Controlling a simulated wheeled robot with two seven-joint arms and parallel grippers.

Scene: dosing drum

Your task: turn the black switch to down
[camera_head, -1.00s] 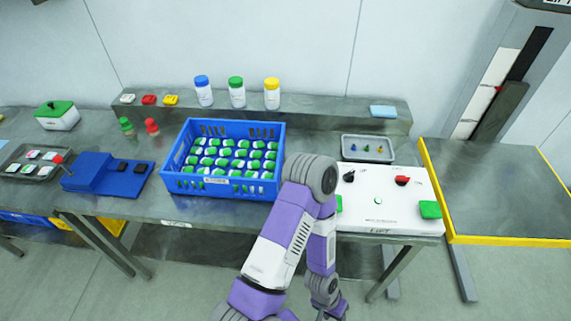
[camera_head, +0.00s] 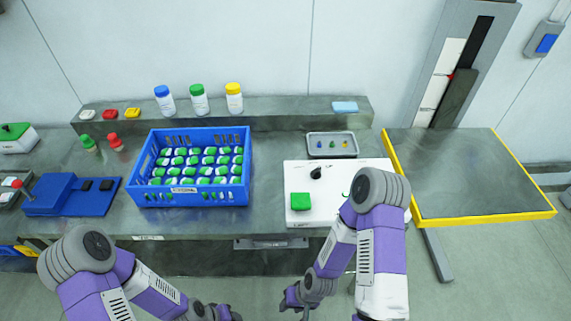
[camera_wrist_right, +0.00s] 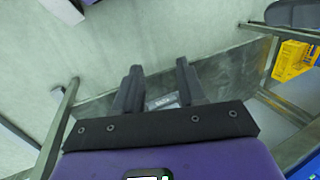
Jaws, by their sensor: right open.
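The black switch (camera_head: 316,173) is a small round knob near the top of the white panel (camera_head: 330,211) on the bench. Which way it points is too small to tell. My right arm covers the panel's right part. My right gripper (camera_head: 299,303) hangs low in front of the bench, well apart from the switch. In the right wrist view my right gripper (camera_wrist_right: 159,88) is open, with nothing between its two dark fingers. My left arm comes in at the lower left; its gripper lies outside the picture.
A green button (camera_head: 300,202) is on the panel's left. A grey tray (camera_head: 311,152) with small coloured pieces stands behind the panel. A yellow-edged platform (camera_head: 470,219) is at the right.

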